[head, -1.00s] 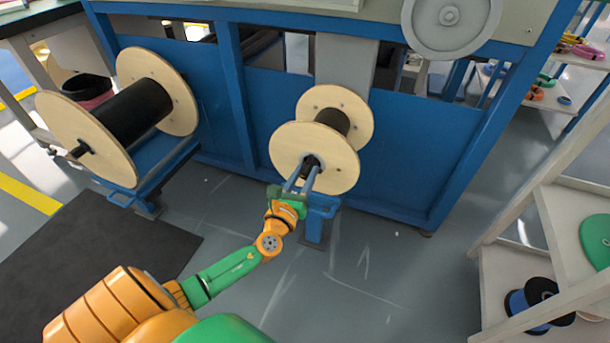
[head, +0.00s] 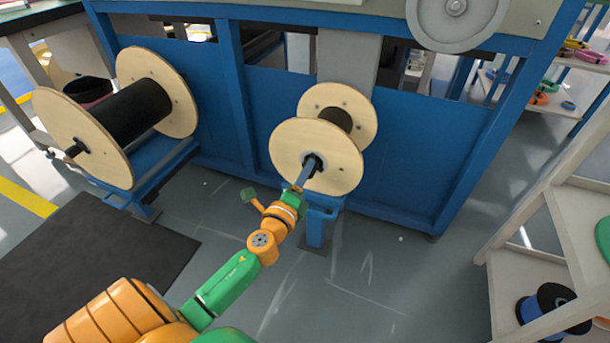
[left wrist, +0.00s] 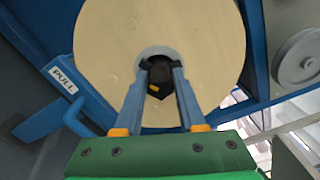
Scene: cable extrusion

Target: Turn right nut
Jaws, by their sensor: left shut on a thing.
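The right nut is a black knob with a small yellow mark at the hub of the right wooden spool (head: 290,145). In the left wrist view the nut (left wrist: 158,82) sits between the tips of two long grey-blue fingers. My left gripper (head: 311,168) reaches the spool's near face from below left and is shut on the nut. In the head view the fingers are seen nearly edge-on and mostly hide the nut. The spool's pale flange (left wrist: 110,55) fills the upper left wrist view. My right gripper is not in view.
A blue stand (head: 316,225) carries the right spool. A blue handle labelled PULL (left wrist: 62,80) shows beside it. A larger spool (head: 85,140) of black cable stands left. A white shelf (head: 520,265) stands right. The grey floor between is clear.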

